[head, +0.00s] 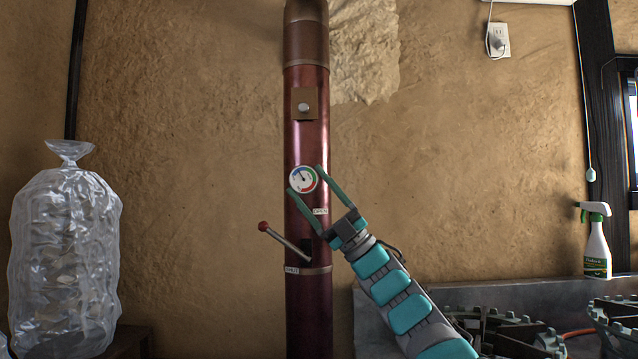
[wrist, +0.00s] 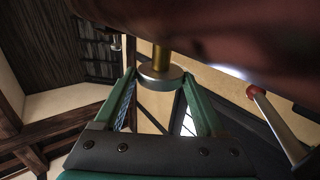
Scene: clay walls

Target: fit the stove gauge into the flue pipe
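The stove gauge (head: 303,179) has a round white dial with blue, green and red marks, facing the head camera in front of the flue pipe (head: 307,125). My gripper (head: 306,178) has a finger at each side of the dial and is shut on its rim. In the wrist view the gauge is a silver disc (wrist: 160,77) between my fingertips (wrist: 158,76). Its brass stem (wrist: 161,55) points at the dark red pipe (wrist: 220,30). I cannot tell whether the stem's tip is inside the pipe; the hole is hidden.
A red-knobbed lever (head: 285,243) sticks out from the pipe below the gauge, left of my arm. A brown plate with a white knob (head: 304,104) is above. A clear plastic bag (head: 66,255) stands left; a spray bottle (head: 597,245) and burners (head: 510,335) are right.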

